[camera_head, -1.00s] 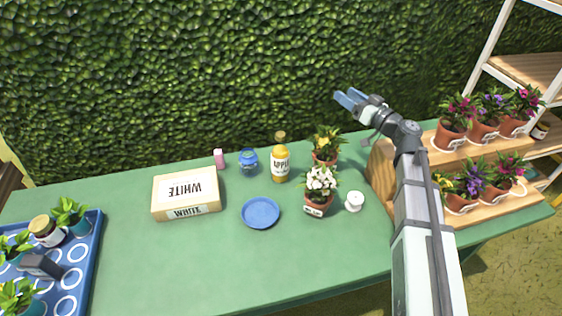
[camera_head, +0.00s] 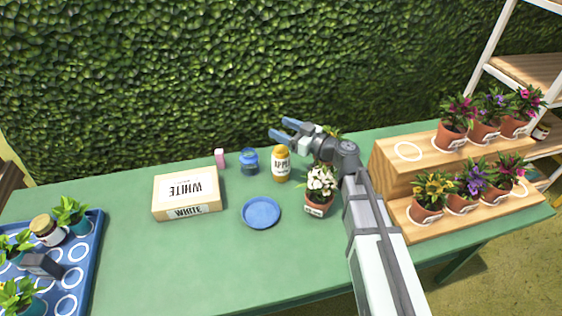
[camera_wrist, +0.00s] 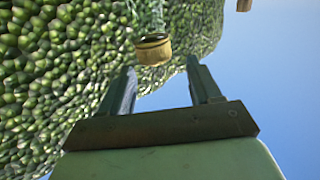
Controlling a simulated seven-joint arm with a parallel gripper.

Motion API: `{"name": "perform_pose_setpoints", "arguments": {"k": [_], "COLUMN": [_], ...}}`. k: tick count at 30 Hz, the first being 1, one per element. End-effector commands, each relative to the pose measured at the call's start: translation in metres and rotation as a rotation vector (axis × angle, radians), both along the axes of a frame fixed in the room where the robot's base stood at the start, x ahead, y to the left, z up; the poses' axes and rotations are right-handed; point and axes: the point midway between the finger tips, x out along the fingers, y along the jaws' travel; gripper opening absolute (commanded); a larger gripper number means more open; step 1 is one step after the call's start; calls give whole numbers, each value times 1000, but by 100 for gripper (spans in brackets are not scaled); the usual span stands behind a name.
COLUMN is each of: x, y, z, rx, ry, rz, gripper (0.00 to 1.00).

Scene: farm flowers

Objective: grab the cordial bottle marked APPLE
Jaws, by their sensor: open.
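The cordial bottle marked APPLE (camera_head: 281,167) stands upright on the green table, amber with a white label. In the wrist view my gripper's fingers (camera_wrist: 160,68) are spread apart.
A blue jar (camera_head: 249,162) and a pink item (camera_head: 219,158) stand left of the bottle. A white-flowered pot (camera_head: 318,203) is close to its right, near my arm. A blue dish (camera_head: 261,213) lies in front. A WHITE box (camera_head: 187,187) sits further left. A hedge rises behind.

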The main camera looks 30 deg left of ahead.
Motion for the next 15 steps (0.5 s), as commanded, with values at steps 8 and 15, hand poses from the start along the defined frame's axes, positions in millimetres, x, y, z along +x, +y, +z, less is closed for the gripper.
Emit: {"name": "perform_pose_setpoints", "arguments": {"k": [8, 15], "x": [0, 1], "y": [0, 3], "z": [-19, -49], "rx": [-2, -1], "ry": [2, 2], "rz": [0, 1], "gripper": [63, 63]}}
